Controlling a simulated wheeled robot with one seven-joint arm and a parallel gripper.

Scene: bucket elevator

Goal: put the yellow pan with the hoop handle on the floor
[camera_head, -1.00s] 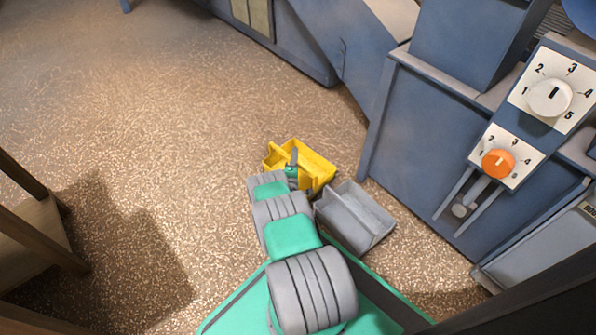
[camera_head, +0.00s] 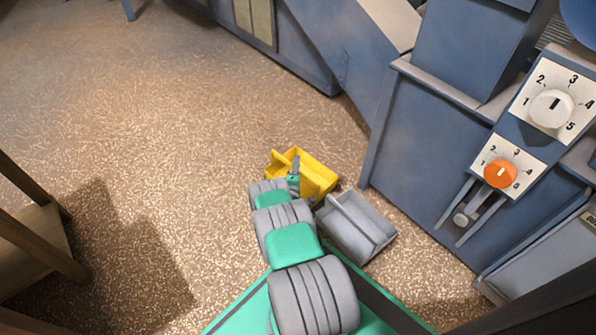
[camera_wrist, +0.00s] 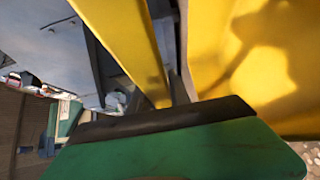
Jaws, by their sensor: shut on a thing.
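The yellow pan (camera_head: 316,173) is in the head view near the middle, just beyond the end of my arm, low by the speckled floor. Whether it touches the floor I cannot tell. My gripper (camera_head: 294,168) is at the pan's left part, shut on it. In the wrist view the yellow pan (camera_wrist: 255,60) fills the upper right, and a yellow bar (camera_wrist: 125,45), seemingly its handle, runs down to the dark gripper fingers (camera_wrist: 178,90). My arm hides the pan's near left side.
A grey pan (camera_head: 356,228) stands on the floor right of my arm, close to the yellow pan. A blue machine (camera_head: 420,150) with dials stands at the right. A wooden frame (camera_head: 40,225) is at the left. The floor (camera_head: 170,130) left of the pan is clear.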

